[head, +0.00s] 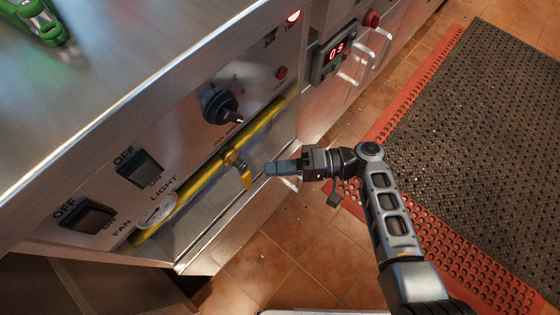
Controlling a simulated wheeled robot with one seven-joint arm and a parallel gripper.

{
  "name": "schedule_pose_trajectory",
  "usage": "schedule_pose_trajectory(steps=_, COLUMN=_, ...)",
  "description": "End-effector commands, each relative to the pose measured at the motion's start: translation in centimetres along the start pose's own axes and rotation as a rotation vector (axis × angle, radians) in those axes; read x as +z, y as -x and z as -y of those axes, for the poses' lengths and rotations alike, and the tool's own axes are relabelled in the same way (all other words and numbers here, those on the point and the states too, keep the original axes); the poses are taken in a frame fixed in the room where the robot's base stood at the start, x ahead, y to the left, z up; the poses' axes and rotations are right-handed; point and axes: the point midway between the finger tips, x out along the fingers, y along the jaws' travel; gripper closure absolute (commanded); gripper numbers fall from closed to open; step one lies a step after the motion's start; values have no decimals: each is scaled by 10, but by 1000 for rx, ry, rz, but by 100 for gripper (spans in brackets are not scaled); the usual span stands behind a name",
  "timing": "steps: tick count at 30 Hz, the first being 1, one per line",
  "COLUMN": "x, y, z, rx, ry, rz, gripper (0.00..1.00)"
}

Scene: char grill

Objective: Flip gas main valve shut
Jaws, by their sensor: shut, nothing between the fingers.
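The yellow gas pipe (196,194) runs along the lower part of the steel front panel. The gas main valve (231,157) sits mid-pipe, and its yellow lever (246,179) points away from the pipe, down and right in the picture, crosswise to it. My gripper (268,169) is shut and empty. Its fingertips are just right of the lever, close to it; I cannot tell whether they touch. The whole lever shows.
A black knob (219,104) juts out above the valve. Two black switches, light (139,168) and fan (86,215), are at the left. A red timer display (337,51) and handles (357,66) are at the upper right. The tiled floor (306,255) is open below.

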Motion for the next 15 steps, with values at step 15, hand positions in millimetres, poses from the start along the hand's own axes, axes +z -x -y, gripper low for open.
schedule_pose_trajectory(steps=15, x=-4, y=81, z=-5, rx=0, ry=0, rz=-6, gripper=100)
